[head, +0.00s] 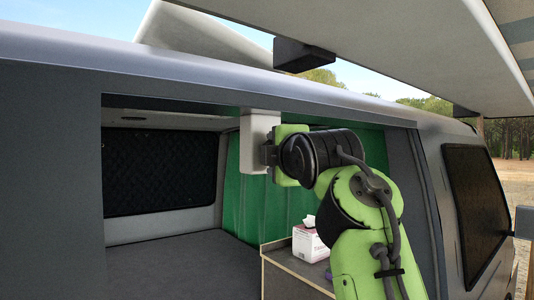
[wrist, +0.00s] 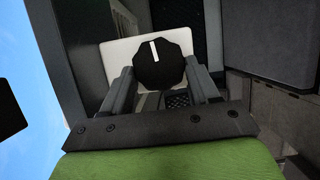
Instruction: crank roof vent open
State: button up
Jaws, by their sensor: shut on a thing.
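A black faceted knob (wrist: 160,66) with a white pointer mark sits in front of a white housing (wrist: 118,52). The mark points nearly straight up in the wrist view. My gripper (wrist: 158,78) has one finger on each side of the knob and is shut on it. In the head view, the white housing (head: 254,135) hangs under the upper edge of the van's opening, and my gripper (head: 270,154) reaches it from the right. The knob is hidden there. A pale panel (head: 205,38), perhaps the roof vent lid, stands tilted above the roof at upper left.
A tissue box (head: 309,244) stands on a wood-edged cabinet (head: 290,262) below my arm. A green curtain (head: 245,205) hangs behind the housing. A large raised panel (head: 410,40) with a dark block (head: 303,56) overhangs at upper right. The van's interior at left is open space.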

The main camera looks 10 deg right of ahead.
jog(key=o, duration=0.7)
jog(key=shift+s+a+r, duration=0.15)
jog(key=shift+s+r, duration=0.05)
jog(key=shift+r, duration=0.2)
jog(key=shift+c, duration=0.2)
jog(key=o, duration=0.4)
jog(key=shift+w+a+f, duration=0.15)
jog(key=shift+w+a, duration=0.1)
jog(key=shift+a, duration=0.05)
jog(key=shift+s+d, duration=0.1)
jog(key=shift+d, duration=0.05)
jog(key=s+b, duration=0.6)
jog(key=s, duration=1)
jog(key=shift+a, duration=0.4)
jog(key=shift+w+f, duration=0.1)
jog(key=shift+f, duration=0.05)
